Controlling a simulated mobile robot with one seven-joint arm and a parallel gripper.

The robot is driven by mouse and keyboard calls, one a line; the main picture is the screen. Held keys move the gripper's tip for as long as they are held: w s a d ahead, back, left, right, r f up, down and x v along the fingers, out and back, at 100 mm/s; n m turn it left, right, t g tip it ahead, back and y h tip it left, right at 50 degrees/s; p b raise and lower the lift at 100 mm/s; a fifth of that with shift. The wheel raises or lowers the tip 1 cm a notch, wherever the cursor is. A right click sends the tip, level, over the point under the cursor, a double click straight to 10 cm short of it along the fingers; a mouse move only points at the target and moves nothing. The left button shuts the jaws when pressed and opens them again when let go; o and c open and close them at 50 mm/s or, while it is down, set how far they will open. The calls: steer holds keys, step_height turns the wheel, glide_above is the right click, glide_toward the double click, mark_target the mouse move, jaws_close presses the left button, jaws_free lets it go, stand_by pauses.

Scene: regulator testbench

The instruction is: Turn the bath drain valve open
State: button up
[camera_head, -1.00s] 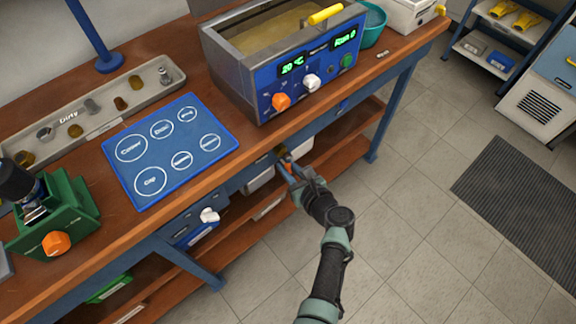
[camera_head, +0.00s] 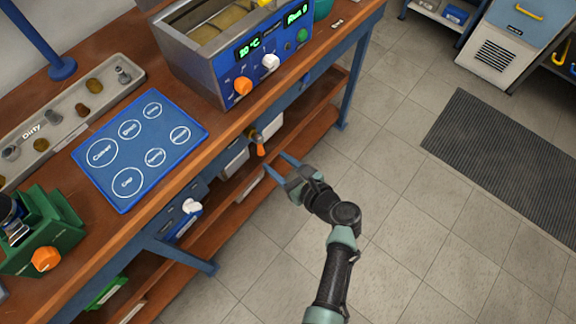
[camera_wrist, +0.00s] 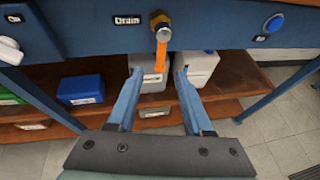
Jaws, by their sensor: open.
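The drain valve (camera_head: 258,142) sits on the bench's front rail below the bath. In the wrist view, its brass body (camera_wrist: 158,20) is beside the "Drain" label (camera_wrist: 127,20), and its orange lever (camera_wrist: 162,50) points down, slightly tilted. My gripper (camera_head: 282,166) is open and empty, in front of the valve and apart from it. In the wrist view my gripper (camera_wrist: 158,72) has a finger on each side below the lever. The bath (camera_head: 195,65) is a steel tank with a blue panel reading 20 °C; brownish contents show inside.
A blue mat (camera_head: 140,190) with labelled circles and a tray (camera_head: 40,135) of small parts lie on the bench. A green fixture (camera_head: 45,240) stands at its left. Grey bins (camera_wrist: 200,68) and a blue bin (camera_wrist: 80,90) are on the lower shelf.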

steer(key=v, duration=0.4)
steer(key=shift+d, duration=0.1)
stand_by(0.4)
